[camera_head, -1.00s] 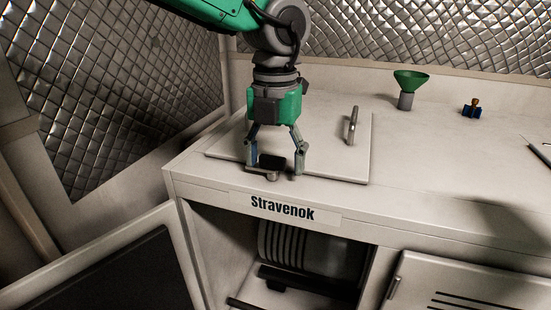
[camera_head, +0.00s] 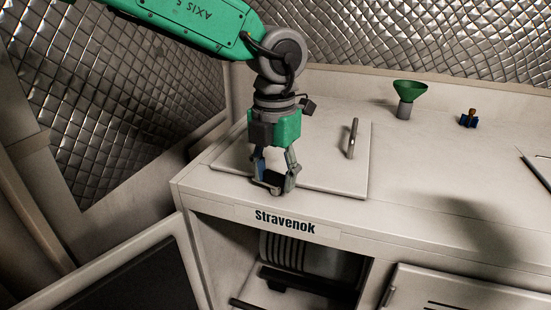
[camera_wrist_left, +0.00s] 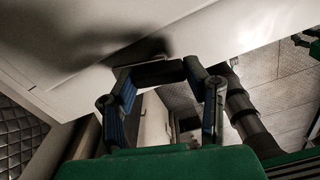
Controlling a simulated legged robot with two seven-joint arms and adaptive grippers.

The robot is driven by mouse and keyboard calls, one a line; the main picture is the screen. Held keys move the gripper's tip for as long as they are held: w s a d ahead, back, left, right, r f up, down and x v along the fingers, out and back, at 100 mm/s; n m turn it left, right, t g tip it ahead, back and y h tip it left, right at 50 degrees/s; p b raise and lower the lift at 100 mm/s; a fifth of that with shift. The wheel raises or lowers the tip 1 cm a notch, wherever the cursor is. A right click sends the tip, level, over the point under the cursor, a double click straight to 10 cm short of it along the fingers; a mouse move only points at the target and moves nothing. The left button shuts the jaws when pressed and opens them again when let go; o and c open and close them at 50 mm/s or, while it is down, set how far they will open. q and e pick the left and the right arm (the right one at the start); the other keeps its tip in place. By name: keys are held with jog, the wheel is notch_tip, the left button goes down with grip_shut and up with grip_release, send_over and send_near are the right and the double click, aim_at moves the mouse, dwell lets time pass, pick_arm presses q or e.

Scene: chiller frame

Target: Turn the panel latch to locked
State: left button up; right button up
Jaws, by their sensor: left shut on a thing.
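The light panel (camera_head: 325,181) lies flat on the cabinet top, with a bar handle (camera_head: 352,138) at its right. The small dark panel latch (camera_head: 266,187) sits at the panel's front-left edge, mostly covered by my fingers. My left gripper (camera_head: 275,186) comes down from above and is shut on the latch. In the left wrist view a dark bar, seemingly the latch (camera_wrist_left: 158,73), spans between the two fingers. Its exact angle is hard to tell.
A green funnel (camera_head: 410,89) and a small blue item (camera_head: 468,120) stand at the back right. The cabinet front below the "Stravenok" label (camera_head: 286,220) is open, with dark ribbed parts inside. A door (camera_head: 110,271) stands open at lower left. Quilted metal walls close the back and left.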

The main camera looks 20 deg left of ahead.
pick_arm(q)
jog(key=m+p, duration=0.2)
jog(key=p, duration=0.2)
jog(key=m+p, duration=0.2)
jog(key=p, duration=0.2)
jog(key=m+p, duration=0.3)
jog(key=p, duration=0.1)
jog(key=shift+a+r, duration=0.1)
jog(key=shift+r, duration=0.2)
jog(key=shift+w+f+m+p, duration=0.1)
jog(key=shift+m+p, duration=0.35)
jog(key=shift+m, duration=0.15)
jog(key=shift+f+m+p, duration=0.1)
jog(key=shift+m+p, duration=0.2)
jog(key=shift+m, duration=0.6)
jog(key=shift+w+m, duration=0.15)
jog(key=shift+m, duration=2.45)
jog(key=o, duration=1.1)
jog(key=shift+o, duration=0.2)
jog(key=shift+f, duration=0.1)
jog(key=shift+a, duration=0.1)
